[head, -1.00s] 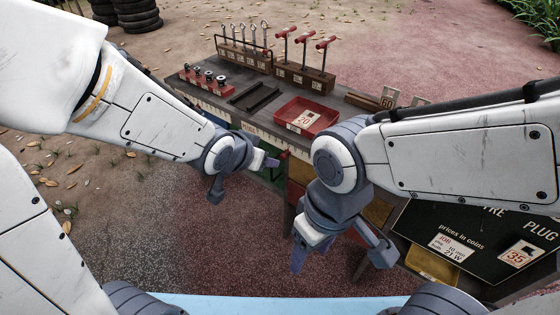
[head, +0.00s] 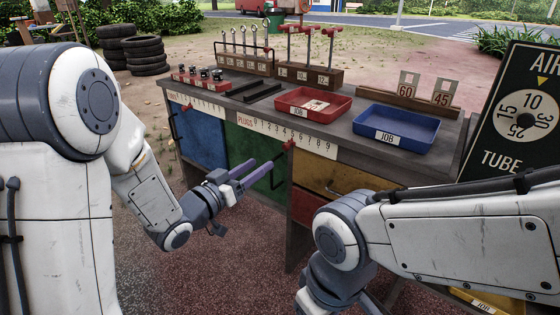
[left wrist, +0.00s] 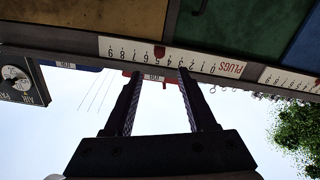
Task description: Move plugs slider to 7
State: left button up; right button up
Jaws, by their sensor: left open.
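The plugs slider is a small red marker (head: 289,145) on the white PLUGS scale (head: 262,127), on the cart's front edge. It stands around the middle of the scale, near 5; the digit behind it is hard to read. My left gripper (head: 266,168) is open and empty, in front of the green panel, a little below and left of the marker. In the left wrist view the scale is upside down. There the red marker (left wrist: 159,52) lies beyond the open fingertips (left wrist: 160,72), between them and apart from both. My right gripper's fingers are out of view.
A second scale (head: 196,103) with its own red marker (head: 173,105) is further left. Above the scale stand a red tray (head: 342,105) and a blue tray (head: 365,124). Drawer handles (head: 275,178) stick out from the front. My right arm crosses the lower right.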

aim_at(284, 147)
pick_arm(q)
jog(key=b+x, duration=0.2)
jog(key=x, duration=0.6)
jog(key=shift+w+d, duration=0.25)
jog(key=shift+w+d+b, duration=0.25)
jog(key=shift+w+b, duration=0.1)
jog(key=shift+w, duration=0.05)
grip_shut()
dwell(0.7)
